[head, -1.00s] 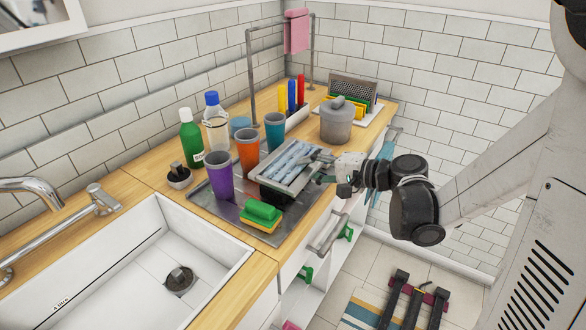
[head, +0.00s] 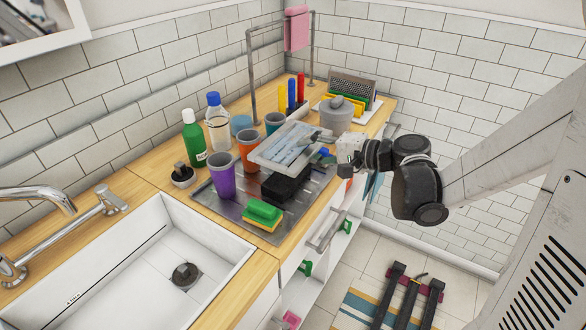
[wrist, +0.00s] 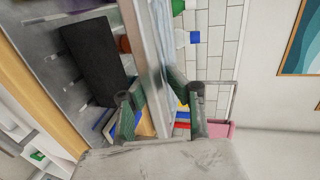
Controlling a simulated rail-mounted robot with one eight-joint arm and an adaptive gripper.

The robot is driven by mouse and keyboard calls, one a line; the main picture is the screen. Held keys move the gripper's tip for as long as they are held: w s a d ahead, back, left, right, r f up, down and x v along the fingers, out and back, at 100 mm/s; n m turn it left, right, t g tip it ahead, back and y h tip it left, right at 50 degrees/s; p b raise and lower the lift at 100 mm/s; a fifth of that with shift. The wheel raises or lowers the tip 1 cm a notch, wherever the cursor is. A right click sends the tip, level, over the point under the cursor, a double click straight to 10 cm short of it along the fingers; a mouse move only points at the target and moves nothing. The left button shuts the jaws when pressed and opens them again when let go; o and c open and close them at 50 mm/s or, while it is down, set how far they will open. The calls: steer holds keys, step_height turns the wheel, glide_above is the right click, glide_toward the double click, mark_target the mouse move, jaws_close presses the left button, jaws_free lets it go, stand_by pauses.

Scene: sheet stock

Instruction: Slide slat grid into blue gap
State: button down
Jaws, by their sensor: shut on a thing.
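The slat grid (head: 285,148), a pale grey frame with bluish slats, is held tilted above the metal tray in the head view. My gripper (head: 322,138) is shut on its right edge. In the wrist view the grid (wrist: 143,45) shows nearly edge-on between my gripper's fingers (wrist: 163,105). A rack with a perforated sheet (head: 353,89) and green and yellow parts (head: 345,104) stands on a white base at the back right. I cannot make out a blue gap in it. A small blue piece (head: 323,153) shows just below my gripper; what it belongs to is unclear.
A black block (head: 285,187), purple cup (head: 222,178), orange cup (head: 248,150) and green-yellow sponge (head: 262,215) are on the metal tray (head: 225,207). Bottles line the wall side. A sink is at front left.

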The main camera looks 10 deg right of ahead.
steer(key=shift+r+p, duration=1.35)
steer(key=shift+r, duration=0.85)
